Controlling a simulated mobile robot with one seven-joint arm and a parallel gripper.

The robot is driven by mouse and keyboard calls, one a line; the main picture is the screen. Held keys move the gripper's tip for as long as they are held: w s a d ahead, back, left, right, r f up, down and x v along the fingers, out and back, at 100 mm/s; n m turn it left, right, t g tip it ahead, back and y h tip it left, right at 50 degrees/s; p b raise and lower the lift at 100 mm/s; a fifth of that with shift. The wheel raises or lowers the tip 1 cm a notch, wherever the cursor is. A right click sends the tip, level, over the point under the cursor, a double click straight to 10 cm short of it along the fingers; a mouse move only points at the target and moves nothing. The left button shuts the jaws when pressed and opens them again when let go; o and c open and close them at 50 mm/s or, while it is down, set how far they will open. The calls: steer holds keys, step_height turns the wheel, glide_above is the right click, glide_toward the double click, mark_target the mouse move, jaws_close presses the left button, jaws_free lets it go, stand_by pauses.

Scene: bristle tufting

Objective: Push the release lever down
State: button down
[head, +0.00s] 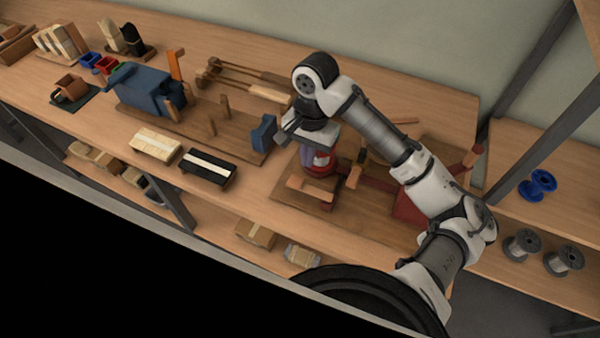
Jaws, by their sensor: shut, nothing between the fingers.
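My gripper (290,131) is at the end of the white and grey arm, over the left part of a wooden base board (340,205) with red machine parts. It is shut and empty. Its fingertips are small and hard to make out. Just below it stands a red part with a white band (320,161). A light wooden bar (308,188) lies in front of that part, and a red bar (378,181) runs right to a red block (408,207). An orange upright handle (175,66) stands on the blue machine (143,90) at left. I cannot tell which part is the release lever, or whether my gripper touches anything.
A blue block (263,132) stands close left of my gripper. A black brush block (208,168) and a pale one (155,145) lie on the bench (235,205). Wooden pegs (224,105) stand behind. Spools (522,244) sit on the right shelf.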

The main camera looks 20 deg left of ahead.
step_height(320, 180, up, 13)
steer(key=w, duration=0.1)
steer(key=shift+f, duration=0.15)
steer(key=shift+w, duration=0.1)
stand_by(0.5)
